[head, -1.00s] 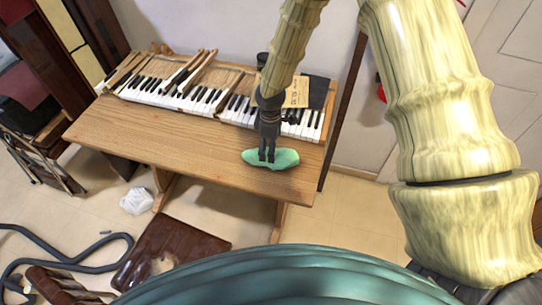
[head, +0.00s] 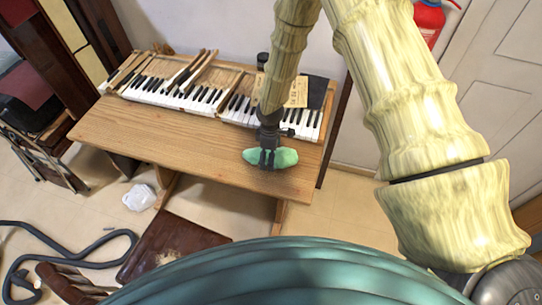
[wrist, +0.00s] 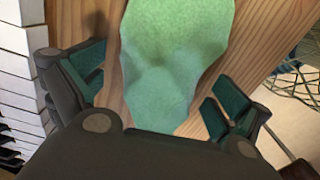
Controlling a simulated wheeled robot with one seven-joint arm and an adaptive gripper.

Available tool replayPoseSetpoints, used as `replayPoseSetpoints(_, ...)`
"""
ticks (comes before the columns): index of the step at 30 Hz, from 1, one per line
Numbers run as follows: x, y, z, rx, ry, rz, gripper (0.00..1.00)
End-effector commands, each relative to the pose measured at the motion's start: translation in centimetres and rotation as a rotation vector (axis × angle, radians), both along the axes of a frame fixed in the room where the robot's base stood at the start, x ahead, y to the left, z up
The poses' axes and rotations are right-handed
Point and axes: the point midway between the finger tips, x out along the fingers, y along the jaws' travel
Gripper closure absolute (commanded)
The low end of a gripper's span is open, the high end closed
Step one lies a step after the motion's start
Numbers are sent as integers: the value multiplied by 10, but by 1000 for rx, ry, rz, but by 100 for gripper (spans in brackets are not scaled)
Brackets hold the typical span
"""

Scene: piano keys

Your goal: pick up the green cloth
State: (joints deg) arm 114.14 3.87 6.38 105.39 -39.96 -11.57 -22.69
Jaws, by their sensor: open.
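The green cloth (head: 285,157) lies crumpled on the wooden table (head: 160,140), near its right end. My gripper (head: 267,160) is over the cloth, pointing down, and partly covers its middle in the head view. In the wrist view the green cloth (wrist: 176,60) lies between the two spread fingers of my gripper (wrist: 155,95), with bare wood on both sides of it. My gripper is open and empty. I cannot tell whether the fingertips touch the cloth or the tabletop.
Piano keys (head: 205,100) run along the back of the table, behind the cloth. A black bottle-like object (head: 262,61) and a tan booklet (head: 297,92) stand or lie at the back right. A brown seat (head: 170,243) and a hose (head: 65,258) are on the floor in front.

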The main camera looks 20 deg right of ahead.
Motion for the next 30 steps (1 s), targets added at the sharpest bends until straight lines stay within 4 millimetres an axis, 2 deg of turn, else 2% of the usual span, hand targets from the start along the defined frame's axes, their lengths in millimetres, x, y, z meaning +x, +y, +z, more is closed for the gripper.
replayPoseSetpoints(4,0,0,0,0,0,0,0)
replayPoseSetpoints(11,0,0,0,0,0,0,41)
replayPoseSetpoints(23,0,0,2,1,0,0,41)
replayPoseSetpoints(30,1,0,15,0,-1,0,41)
